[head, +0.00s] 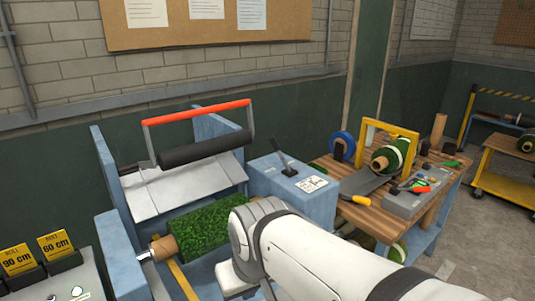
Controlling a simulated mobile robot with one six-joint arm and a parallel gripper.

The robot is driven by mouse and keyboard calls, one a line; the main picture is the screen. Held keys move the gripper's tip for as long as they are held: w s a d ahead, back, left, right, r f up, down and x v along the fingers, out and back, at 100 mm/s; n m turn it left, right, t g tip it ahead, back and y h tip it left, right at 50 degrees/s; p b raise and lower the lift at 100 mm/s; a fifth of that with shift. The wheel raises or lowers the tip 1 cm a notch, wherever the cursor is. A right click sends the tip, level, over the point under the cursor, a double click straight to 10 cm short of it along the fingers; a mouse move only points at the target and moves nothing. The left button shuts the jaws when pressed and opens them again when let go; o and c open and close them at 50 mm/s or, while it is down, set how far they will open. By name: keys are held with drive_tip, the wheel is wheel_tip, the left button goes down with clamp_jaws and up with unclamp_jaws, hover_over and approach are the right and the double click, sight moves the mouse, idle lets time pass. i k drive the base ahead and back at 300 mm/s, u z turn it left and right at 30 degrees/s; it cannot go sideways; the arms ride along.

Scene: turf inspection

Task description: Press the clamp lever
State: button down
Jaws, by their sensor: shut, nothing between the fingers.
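A dark lever with a black knob (277,146) stands tilted on top of a blue box (265,179), beside a small white card with markings (311,183). Left of it, a long red handle bar (197,112) on grey side arms is raised above a black roller (205,149). I cannot tell for certain which of these is the clamp lever. My white arm reaches in from the lower right, in front of the blue machine. My gripper is not visible; the arm or the picture edge hides it.
A green turf roll (212,222) lies in the blue machine below a sloping white metal plate (180,188). A wooden workbench (367,213) with tools and another roll stands to the right. Yellow 90 cm and 60 cm signs (56,244) stand at lower left. Open floor lies at far right.

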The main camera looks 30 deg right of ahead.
sight(272, 139)
drive_tip(key=u, duration=0.55)
drive_tip(key=k, duration=1)
drive_tip(key=z, duration=1.15)
drive_tip(key=i, duration=1)
drive_tip(key=z, duration=0.05)
